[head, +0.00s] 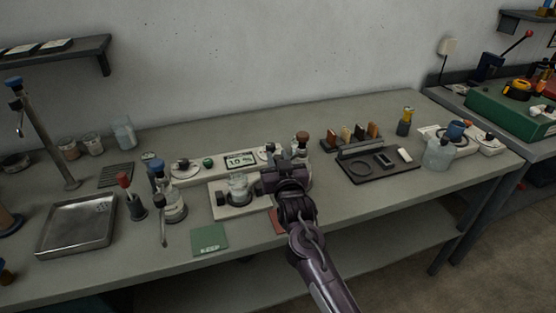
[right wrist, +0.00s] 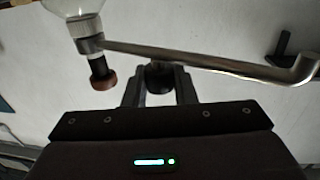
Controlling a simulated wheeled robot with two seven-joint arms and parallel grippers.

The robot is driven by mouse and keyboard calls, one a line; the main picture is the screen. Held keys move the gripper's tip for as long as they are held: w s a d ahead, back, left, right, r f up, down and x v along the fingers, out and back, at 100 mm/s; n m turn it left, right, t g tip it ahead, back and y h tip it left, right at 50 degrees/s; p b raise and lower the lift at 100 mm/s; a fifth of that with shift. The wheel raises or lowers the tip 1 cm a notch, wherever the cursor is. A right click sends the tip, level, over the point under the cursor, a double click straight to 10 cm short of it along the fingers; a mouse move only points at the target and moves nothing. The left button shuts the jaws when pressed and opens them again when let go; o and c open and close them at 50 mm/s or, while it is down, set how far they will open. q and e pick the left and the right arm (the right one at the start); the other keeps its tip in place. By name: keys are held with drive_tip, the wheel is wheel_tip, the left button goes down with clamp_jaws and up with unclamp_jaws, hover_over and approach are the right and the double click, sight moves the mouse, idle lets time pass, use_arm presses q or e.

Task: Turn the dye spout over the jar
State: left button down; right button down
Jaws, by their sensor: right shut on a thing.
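A clear jar (head: 238,188) stands upright on a pale base (head: 222,212), just left of my right gripper in the head view. My right gripper (head: 272,178) hides most of the bottle behind it, whose brown knob (head: 302,137) shows above. In the right wrist view, a long metal spout (right wrist: 200,57) runs from a collar under a glass bottle (right wrist: 68,8) to a bent tip at right. A brown knob (right wrist: 103,80) is below the collar. My right gripper (right wrist: 160,80) is shut on a dark round grip at the spout; their exact join is unclear. My left gripper is out of view.
A panel with a "10 %" display (head: 240,160) lies behind the jar. A steel tray (head: 75,225) lies farther left. A dark tray (head: 380,172) is at right.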

drive_tip(key=shift+r, duration=0.1)
drive_tip(key=c, duration=1.4)
unclamp_jaws()
drive_tip(key=shift+a, duration=0.1)
drive_tip(key=shift+o, duration=1)
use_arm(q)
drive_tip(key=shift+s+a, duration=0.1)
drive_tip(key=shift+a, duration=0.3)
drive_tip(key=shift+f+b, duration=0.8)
use_arm(e)
drive_tip(key=s+d, duration=0.1)
drive_tip(key=s, duration=0.6)
drive_tip(key=shift+s, duration=0.4)
drive_tip(key=shift+d, duration=0.1)
